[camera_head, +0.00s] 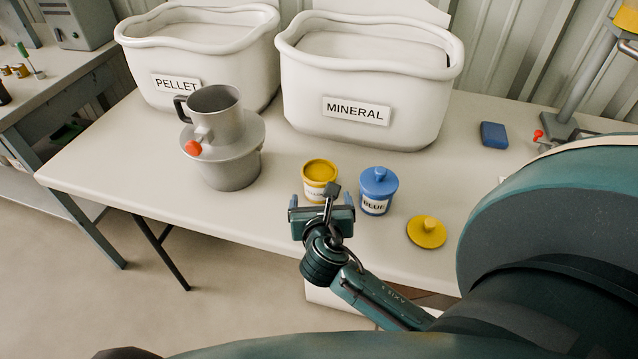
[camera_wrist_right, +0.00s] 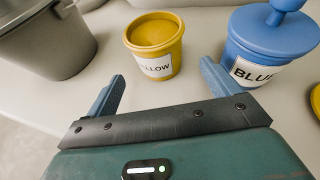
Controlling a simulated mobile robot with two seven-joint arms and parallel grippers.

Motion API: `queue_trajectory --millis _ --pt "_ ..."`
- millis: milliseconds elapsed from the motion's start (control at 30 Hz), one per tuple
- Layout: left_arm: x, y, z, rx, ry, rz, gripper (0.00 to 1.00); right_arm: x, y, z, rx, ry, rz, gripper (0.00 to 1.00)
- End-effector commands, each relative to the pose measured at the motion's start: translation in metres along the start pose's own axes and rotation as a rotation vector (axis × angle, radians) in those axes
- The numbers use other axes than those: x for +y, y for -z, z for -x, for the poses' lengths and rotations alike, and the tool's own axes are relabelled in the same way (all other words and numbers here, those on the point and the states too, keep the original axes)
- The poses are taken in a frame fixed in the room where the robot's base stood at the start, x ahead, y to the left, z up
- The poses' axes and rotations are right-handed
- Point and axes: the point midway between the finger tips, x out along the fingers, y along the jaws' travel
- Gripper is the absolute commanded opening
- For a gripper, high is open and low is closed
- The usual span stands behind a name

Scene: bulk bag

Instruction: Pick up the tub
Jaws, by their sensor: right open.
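A small yellow tub (camera_head: 319,177) with a "YELLOW" label stands upright and without its lid on the table. It also shows in the right wrist view (camera_wrist_right: 155,45), filled with yellow material. A blue tub (camera_head: 375,198) with its knobbed lid on stands just to its right; it shows at the right of the wrist view (camera_wrist_right: 262,45). My right gripper (camera_head: 321,205) is open and empty, on the near side of the yellow tub. In the wrist view its blue fingers (camera_wrist_right: 160,88) are spread apart, short of the yellow tub. My left gripper is not in view.
A yellow lid (camera_head: 427,232) lies right of the blue tub. A grey metal jug and bucket-like vessel (camera_head: 225,165) stands to the left. Bins labelled PELLET (camera_head: 215,90) and MINERAL (camera_head: 310,85) stand behind. A blue block (camera_head: 494,135) lies at the right.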

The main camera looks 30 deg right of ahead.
Motion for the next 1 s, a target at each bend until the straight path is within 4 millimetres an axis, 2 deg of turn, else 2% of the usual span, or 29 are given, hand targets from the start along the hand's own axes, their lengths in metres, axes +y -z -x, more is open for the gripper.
queue_trajectory --millis 67,267,500,600,867,1000 --pt "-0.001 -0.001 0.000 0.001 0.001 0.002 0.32 0.000 0.000 -0.011 -0.001 0.002 0.000 0.88" --pt "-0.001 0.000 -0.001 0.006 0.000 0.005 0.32 0.000 0.001 -0.024 0.001 0.001 -0.002 0.88" --pt "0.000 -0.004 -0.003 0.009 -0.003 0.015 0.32 0.002 0.003 -0.059 0.000 0.001 -0.002 0.88" --pt "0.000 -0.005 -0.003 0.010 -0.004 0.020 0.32 0.002 0.003 -0.067 0.002 -0.001 -0.001 0.88" --pt "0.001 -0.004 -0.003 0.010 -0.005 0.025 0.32 0.002 0.002 -0.069 0.002 -0.002 -0.002 0.87" --pt "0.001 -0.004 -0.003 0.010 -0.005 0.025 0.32 0.002 0.002 -0.069 0.002 -0.002 -0.002 0.76"
